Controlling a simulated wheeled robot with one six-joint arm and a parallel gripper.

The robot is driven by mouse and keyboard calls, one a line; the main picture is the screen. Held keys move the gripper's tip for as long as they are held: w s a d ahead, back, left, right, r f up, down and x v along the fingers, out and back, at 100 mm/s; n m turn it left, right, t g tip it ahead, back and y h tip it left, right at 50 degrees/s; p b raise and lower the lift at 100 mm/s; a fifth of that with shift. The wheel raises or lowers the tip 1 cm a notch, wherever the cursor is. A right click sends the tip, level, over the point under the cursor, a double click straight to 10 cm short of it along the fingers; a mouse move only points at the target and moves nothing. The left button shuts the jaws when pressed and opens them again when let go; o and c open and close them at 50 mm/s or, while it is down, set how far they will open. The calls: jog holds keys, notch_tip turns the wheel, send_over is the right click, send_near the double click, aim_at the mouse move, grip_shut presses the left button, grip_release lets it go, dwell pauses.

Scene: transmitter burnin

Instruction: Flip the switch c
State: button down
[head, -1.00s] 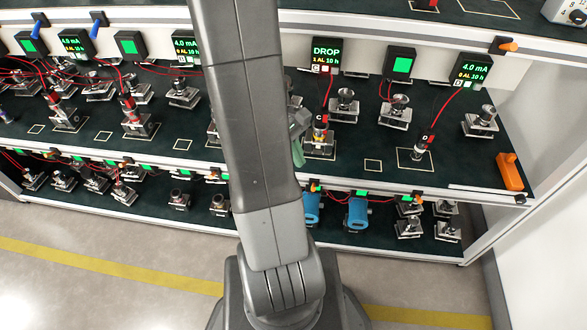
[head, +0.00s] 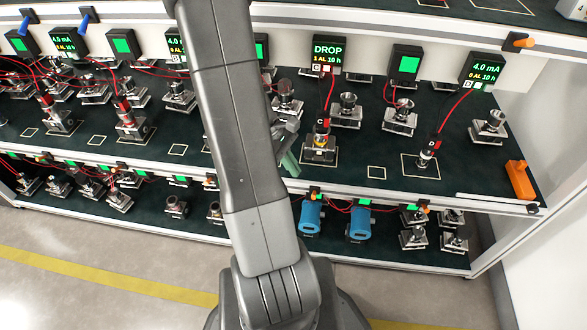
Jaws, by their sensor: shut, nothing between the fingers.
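The display marked C (head: 330,53) reads DROP on the back panel, with small squares beside its letter. Below it, the transmitter labelled C (head: 320,145) stands on the dark shelf inside a yellow outline, with a red lead running up. No switch lever for C can be made out clearly; my arm hides part of the shelf. My gripper (head: 290,163), with greenish fingers, is just left of transmitter C, partly behind my arm. It is shut and empty; whether it touches anything cannot be told.
Transmitter D (head: 428,152) stands to the right, below its 4.0 mA display (head: 483,72). An orange block (head: 519,179) lies at the shelf's right end. Blue devices (head: 311,215) fill part of the lower shelf. Several metal fixtures and red leads crowd the upper shelf.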

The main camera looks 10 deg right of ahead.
aim_at(314, 195)
jog(key=b+x, duration=0.2)
jog(key=x, duration=0.5)
jog(key=shift+f, duration=0.2)
jog(key=shift+s+f+t+b, duration=0.3)
jog(key=shift+t+b, duration=0.3)
jog(key=shift+b, duration=0.95)
jog(key=s+f+b, duration=0.1)
jog(key=b, duration=0.1)
jog(key=s+f+t+b, duration=0.1)
jog(key=b, duration=0.2)
jog(key=shift+a+m+h, duration=0.3)
jog(key=shift+m, duration=0.1)
jog(key=shift+w+r, duration=0.15)
jog(key=shift+w+d+r, duration=0.2)
jog(key=shift+w, duration=0.4)
